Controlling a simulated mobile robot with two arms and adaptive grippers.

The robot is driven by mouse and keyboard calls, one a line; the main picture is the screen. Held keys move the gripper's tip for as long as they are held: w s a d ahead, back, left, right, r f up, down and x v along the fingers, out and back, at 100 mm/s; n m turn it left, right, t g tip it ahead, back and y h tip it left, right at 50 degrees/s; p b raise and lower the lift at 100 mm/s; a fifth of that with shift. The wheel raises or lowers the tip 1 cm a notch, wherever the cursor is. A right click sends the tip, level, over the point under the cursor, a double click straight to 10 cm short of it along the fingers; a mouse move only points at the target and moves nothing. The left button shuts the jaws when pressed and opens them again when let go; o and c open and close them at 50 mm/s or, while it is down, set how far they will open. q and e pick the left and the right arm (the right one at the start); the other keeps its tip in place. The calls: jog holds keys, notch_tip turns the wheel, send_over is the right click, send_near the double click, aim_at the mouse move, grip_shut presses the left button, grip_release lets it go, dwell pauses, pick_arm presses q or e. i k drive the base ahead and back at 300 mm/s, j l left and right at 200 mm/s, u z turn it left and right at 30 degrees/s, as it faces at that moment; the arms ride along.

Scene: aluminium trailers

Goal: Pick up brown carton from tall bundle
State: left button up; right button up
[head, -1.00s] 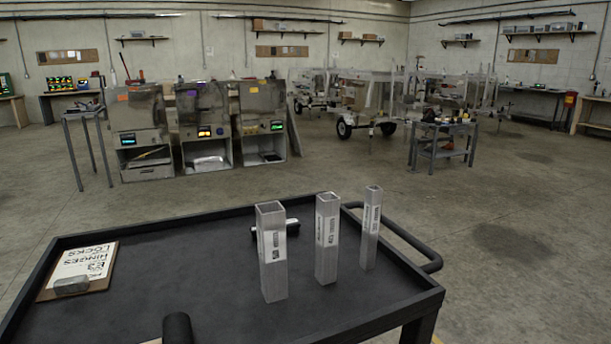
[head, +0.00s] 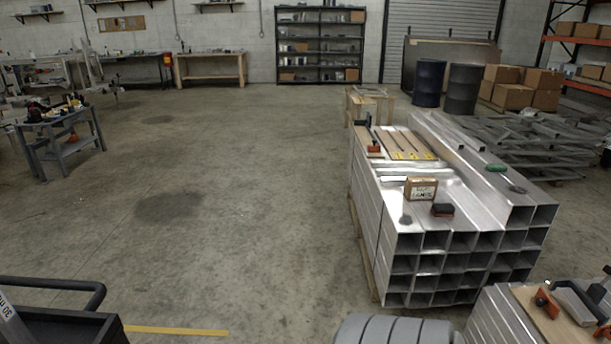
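A small brown carton (head: 421,189) with a white, black-lettered label sits on top of the tall bundle of square aluminium tubes (head: 456,242), near the end closest to me. The carton's label faces me and nothing covers it. The bundle stands on the floor right of the middle, with its open tube ends toward me. Neither of my grippers shows in the head view.
A dark block (head: 442,210) lies right of the carton, and a green item (head: 496,168) farther back. Wooden strips (head: 405,143) lie behind it. A lower stack (head: 500,315) stands at bottom right. A black cart (head: 60,325) is at bottom left.

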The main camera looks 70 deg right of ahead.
aim_at(418, 188)
jog(key=z, duration=2.9)
jog(key=i+u, duration=0.1)
jog(key=i, duration=0.4)
